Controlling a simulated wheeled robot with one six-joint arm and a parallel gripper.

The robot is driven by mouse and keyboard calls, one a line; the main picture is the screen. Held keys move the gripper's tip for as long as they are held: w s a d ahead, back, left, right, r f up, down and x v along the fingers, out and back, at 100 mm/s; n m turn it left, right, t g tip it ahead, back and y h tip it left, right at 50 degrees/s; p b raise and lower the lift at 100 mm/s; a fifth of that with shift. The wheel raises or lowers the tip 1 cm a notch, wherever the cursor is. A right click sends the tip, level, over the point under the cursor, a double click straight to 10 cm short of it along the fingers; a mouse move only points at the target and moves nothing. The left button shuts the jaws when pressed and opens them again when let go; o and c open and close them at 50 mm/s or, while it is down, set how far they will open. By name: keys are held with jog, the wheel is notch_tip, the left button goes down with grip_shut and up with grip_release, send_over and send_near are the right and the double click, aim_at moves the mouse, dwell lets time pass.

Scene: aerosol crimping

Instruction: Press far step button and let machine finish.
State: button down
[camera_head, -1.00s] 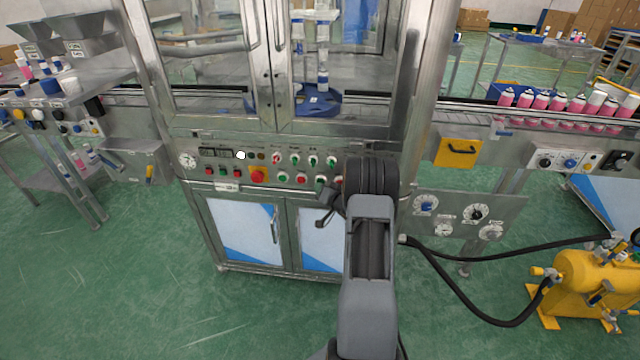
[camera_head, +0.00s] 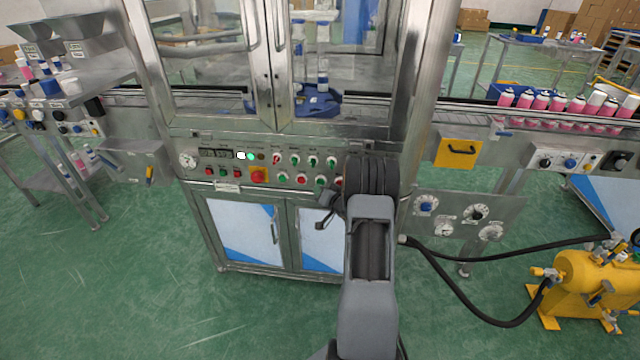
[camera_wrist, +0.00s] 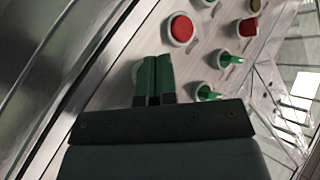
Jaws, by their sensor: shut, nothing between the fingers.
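A green lamp (camera_head: 251,156) is lit beside a white lamp (camera_head: 241,155). My gripper is shut and empty in the wrist view (camera_wrist: 153,62), its fingers pointing at the panel. There a red button (camera_wrist: 182,29), another red button (camera_wrist: 248,27) and green selector knobs (camera_wrist: 228,58) lie ahead and right of the fingertips. I cannot tell whether the tips touch anything. In the head view my arm hides the panel's right end.
Behind the glass doors stands a blue turntable (camera_head: 318,103). A conveyor at right carries pink and white cans (camera_head: 540,103). A yellow tank (camera_head: 585,283) with black hoses stands on the floor at lower right. Green floor lies open in front.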

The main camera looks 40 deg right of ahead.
jog(key=shift+s+a, duration=0.2)
jog(key=s+a, duration=0.3)
jog(key=shift+s+a, duration=0.25)
jog(key=shift+s, duration=0.05)
dwell(0.4)
dwell(1.0)
